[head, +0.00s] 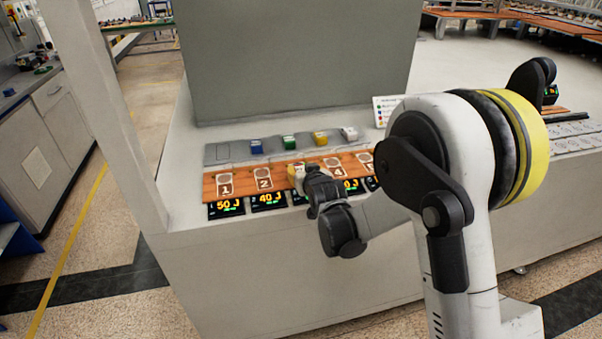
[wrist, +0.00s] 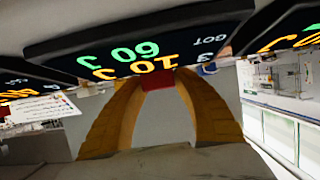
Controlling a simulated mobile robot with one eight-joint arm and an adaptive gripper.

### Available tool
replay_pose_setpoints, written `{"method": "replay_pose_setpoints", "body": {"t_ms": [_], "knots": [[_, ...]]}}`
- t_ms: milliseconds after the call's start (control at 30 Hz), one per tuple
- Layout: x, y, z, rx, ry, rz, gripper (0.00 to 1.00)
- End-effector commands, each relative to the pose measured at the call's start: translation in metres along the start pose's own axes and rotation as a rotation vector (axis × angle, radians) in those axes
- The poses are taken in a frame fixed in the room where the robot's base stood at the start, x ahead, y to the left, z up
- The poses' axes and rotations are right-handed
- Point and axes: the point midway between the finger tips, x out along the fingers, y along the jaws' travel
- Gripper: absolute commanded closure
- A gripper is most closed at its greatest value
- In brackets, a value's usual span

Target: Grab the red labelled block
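The red block (wrist: 158,79) shows in the wrist view between the tips of my gripper's two yellow-orange fingers. My gripper (head: 297,172) is shut on it, low over the orange numbered board (head: 207,188) between positions 2 and 4. In the head view the fingers and wrist hide the block and position 3. The block's label cannot be made out. Whether the block touches the board cannot be told.
Blue (head: 257,147), green (head: 289,142), yellow (head: 320,138) and white (head: 349,133) blocks stand on the grey strip (head: 232,153) behind the board. Its left end is empty. Displays (head: 226,208) line the front edge. A sign (head: 387,110) and a tall grey panel (head: 297,55) stand behind.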

Motion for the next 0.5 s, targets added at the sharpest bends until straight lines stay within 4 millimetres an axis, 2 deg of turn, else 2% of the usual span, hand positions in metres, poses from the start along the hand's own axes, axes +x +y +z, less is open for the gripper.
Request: {"method": "replay_pose_setpoints", "body": {"t_ms": [33, 100, 500], "knots": [[-0.0001, 0.0, 0.0, 0.0, 0.0, 0.0, 0.82], [-0.0001, 0.0, 0.0001, 0.0, 0.0, 0.0, 1.0], [-0.0005, 0.0, -0.0007, 0.0, 0.0, 0.0, 1.0]]}}
